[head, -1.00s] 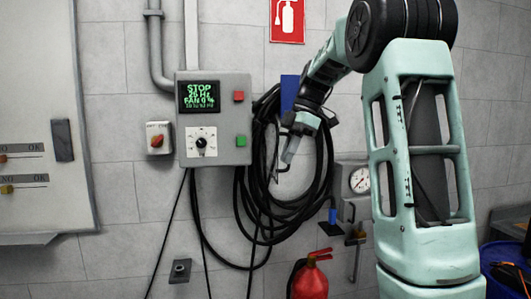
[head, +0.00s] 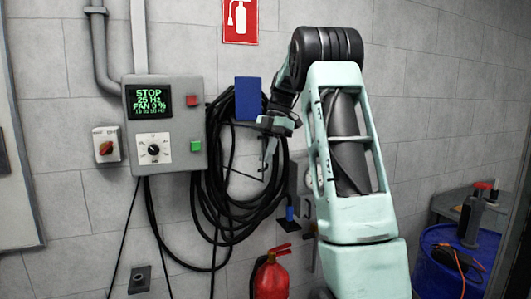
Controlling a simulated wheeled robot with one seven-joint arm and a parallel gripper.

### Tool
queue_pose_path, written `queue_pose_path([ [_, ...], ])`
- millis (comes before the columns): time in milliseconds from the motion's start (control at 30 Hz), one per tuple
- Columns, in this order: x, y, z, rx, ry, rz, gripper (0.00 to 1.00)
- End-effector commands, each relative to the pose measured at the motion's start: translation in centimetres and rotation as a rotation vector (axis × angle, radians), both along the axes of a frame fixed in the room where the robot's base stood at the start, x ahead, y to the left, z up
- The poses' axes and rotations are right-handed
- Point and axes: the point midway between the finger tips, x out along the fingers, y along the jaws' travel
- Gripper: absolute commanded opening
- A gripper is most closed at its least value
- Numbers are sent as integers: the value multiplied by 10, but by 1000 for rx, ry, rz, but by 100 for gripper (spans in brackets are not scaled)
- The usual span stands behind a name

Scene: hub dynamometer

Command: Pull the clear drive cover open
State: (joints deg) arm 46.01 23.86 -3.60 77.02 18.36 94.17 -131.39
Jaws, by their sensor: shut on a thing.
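My gripper (head: 269,152) hangs at the end of my arm in the middle of the head view, in front of coiled black cables. Its small fingers are shut on a thin dark piece beside the coil; whether this belongs to the clear drive cover I cannot tell. The clear cover itself cannot be made out against the wall and cables. The control box (head: 186,132) is to the left of my gripper, with a green-lettered display (head: 149,101) reading STOP and FAN 0 %, a dial (head: 153,149), a red button (head: 194,100) and a green button (head: 195,146).
A blue panel (head: 248,98) is on the wall above my gripper. A red extinguisher (head: 271,276) stands below. A blue drum (head: 455,255) is at the lower right. My arm hides part of the gauge.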

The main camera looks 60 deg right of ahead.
Motion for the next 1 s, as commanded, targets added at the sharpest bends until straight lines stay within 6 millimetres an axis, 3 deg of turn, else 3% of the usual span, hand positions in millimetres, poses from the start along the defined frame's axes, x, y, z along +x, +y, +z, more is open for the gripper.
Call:
queue_pose_path([
  [200,0,0,1,-2,-2,-1,0],
  [300,0,0,1,-2,-1,-2,31],
  [667,0,-1,3,-2,-1,-2,31],
  [867,-1,-12,24,-5,-4,-3,31],
  [1000,-2,-21,49,-5,-4,-2,31],
])
